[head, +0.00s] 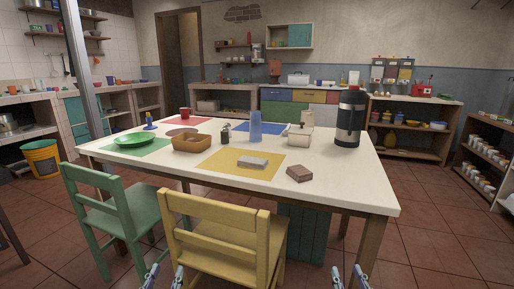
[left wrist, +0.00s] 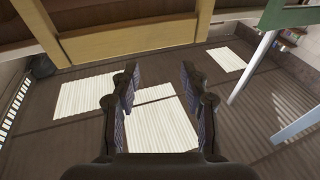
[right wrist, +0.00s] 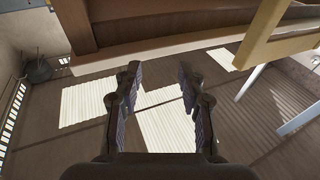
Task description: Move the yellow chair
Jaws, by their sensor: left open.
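The yellow chair (head: 220,216) stands upright at the near side of the white table, its back toward me. My left gripper (head: 165,276) is low in front of the chair's left side, open, with nothing between its fingers. In the left wrist view, the yellow chair (left wrist: 130,40) crosses the top, beyond the fingertips and apart from them. My right gripper (head: 349,277) is open and empty, to the right of the chair. In the right wrist view, part of the yellow chair (right wrist: 275,40) shows at the upper right. The chair's lower legs are hidden in the head view.
A green chair (head: 110,215) stands close on the left of the yellow one. The white table (head: 340,190) is right behind both, bearing a yellow placemat (head: 225,172), a brown block (head: 299,173) and a black dispenser (head: 349,120). Tiled floor (head: 430,240) is clear on the right.

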